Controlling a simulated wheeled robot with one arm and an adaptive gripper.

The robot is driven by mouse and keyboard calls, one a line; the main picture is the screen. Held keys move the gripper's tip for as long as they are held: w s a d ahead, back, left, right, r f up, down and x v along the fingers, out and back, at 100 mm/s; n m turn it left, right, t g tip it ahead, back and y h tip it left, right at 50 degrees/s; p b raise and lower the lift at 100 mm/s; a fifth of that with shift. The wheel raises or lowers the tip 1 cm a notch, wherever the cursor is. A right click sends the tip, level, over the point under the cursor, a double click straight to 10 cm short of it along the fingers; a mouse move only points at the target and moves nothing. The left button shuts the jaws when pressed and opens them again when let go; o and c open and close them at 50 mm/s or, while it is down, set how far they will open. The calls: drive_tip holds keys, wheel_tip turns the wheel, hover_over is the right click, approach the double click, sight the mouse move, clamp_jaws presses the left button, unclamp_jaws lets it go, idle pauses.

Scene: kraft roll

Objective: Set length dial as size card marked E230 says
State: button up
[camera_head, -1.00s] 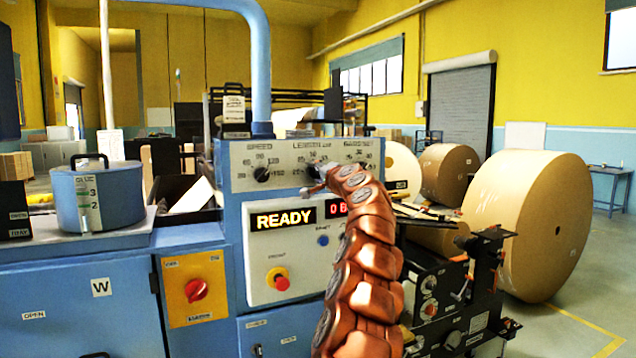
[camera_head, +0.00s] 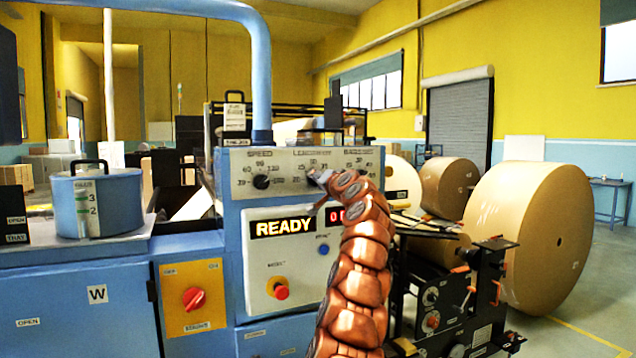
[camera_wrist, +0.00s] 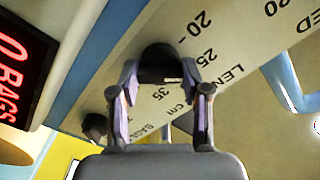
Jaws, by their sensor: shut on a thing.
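The length dial, a black knob (camera_wrist: 160,60), is in the wrist view with the numbers 20, 25 and 35 around it. A small pale mark shows at its lower edge near the 35; I cannot tell if it is the pointer. My gripper (camera_wrist: 160,80) is shut on the knob, one finger on each side. In the head view my gripper (camera_head: 317,178) is at the middle dial of the grey dial panel (camera_head: 285,168), and it and the arm hide most of that dial. No card legibly marked E230 shows.
The speed dial (camera_head: 261,182) is left of my gripper. Below are a READY display (camera_head: 283,227), a red stop button (camera_head: 281,290) and a red rotary switch (camera_head: 194,299). A small card (camera_head: 234,113) stands on top, too small to read. Large paper rolls (camera_head: 525,225) stand at right.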

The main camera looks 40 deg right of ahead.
drive_tip(key=o, duration=1.1)
drive_tip(key=shift+o, duration=0.2)
drive_tip(key=shift+s+a+r, duration=0.1)
drive_tip(key=v, duration=1.1)
drive_tip(key=shift+s, duration=0.4)
drive_tip(key=shift+w+a, duration=0.1)
idle(0.7)
